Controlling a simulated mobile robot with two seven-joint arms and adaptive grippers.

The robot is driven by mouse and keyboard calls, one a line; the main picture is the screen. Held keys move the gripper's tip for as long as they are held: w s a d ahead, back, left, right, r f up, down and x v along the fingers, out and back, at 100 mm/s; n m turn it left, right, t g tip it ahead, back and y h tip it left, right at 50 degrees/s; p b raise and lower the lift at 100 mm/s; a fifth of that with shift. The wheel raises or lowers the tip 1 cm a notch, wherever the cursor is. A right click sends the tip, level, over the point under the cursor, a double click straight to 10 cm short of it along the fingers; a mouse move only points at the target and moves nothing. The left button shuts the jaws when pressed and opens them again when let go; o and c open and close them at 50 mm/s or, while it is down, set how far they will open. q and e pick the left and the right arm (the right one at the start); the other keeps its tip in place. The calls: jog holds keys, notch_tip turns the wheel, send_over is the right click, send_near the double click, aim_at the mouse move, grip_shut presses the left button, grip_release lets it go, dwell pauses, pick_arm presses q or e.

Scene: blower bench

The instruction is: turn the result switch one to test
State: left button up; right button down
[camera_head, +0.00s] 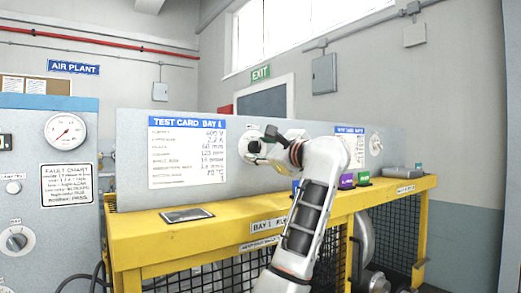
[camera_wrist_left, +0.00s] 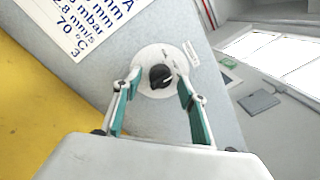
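The result switch one is a black knob on a round white plate on the grey panel, right of the Test Card Bay 1 sign. In the left wrist view the knob (camera_wrist_left: 160,76) sits between the fingers, its light pointer mark towards the upper right. In the head view the plate (camera_head: 246,143) is partly hidden by my left gripper (camera_head: 264,150). My left gripper (camera_wrist_left: 160,84) is open, its teal-padded fingers either side of the knob with gaps showing; I cannot tell how close the tips are to the plate. The switch lettering is too small to read. My right gripper is not in view.
The test card (camera_head: 187,151) is left of the switch. A second round switch (camera_head: 376,144) is farther right. The yellow bench (camera_head: 225,222) juts out below the panel, with a dark tablet-like plate (camera_head: 186,215) and several coloured blocks on it. My left arm covers the bench's middle.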

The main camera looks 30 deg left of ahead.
pick_arm(q)
jog(key=v, duration=1.2)
jog(key=shift+f, duration=0.1)
